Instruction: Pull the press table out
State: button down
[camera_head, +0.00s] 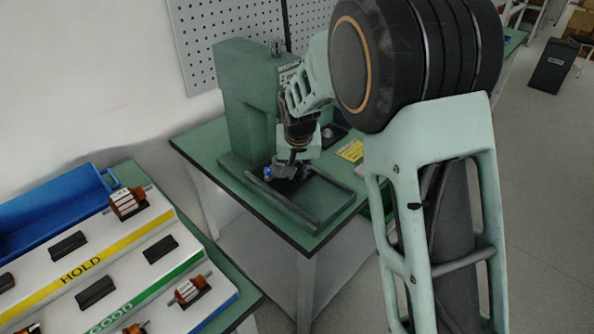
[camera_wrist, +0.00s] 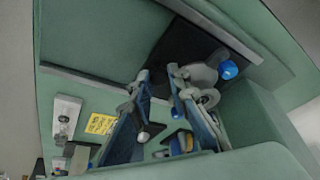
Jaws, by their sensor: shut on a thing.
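The press (camera_head: 243,95) is a green machine on a green bench. Its press table (camera_head: 287,186), a dark plate, lies between two low rails under the press head; it also shows in the wrist view (camera_wrist: 186,50). My gripper (camera_head: 287,170) reaches down to this plate from above. In the wrist view, my gripper's (camera_wrist: 163,80) two blue-grey fingers close at the plate. The exact contact is partly hidden by the fingers. A blue knob (camera_wrist: 228,69) sits beside the fingertips, also visible in the head view (camera_head: 267,173).
The rail channel in front of the plate is bare. A yellow label (camera_head: 351,151) lies on the bench right of the press. At lower left stands a sorting rack (camera_head: 147,262) marked HOLD and GOOD with copper-wound parts, and a blue bin (camera_head: 50,213). A perforated panel (camera_head: 235,35) stands behind.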

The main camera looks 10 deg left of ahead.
jog(key=s+d+b, duration=0.1)
jog(key=s+d, duration=0.4)
jog(key=d, duration=0.2)
jog(key=s+d+b, duration=0.1)
jog(key=s+d, duration=0.2)
jog(key=d, duration=0.1)
jog(key=shift+s+d+b, duration=0.2)
jog(key=shift+s+b, duration=0.1)
jog(key=c, duration=1.8)
grip_release()
jog(key=shift+s+d, duration=0.1)
jog(key=shift+c, duration=0.2)
jog(key=shift+r, duration=0.1)
jog(key=shift+r, duration=0.25)
jog(key=v, duration=0.7)
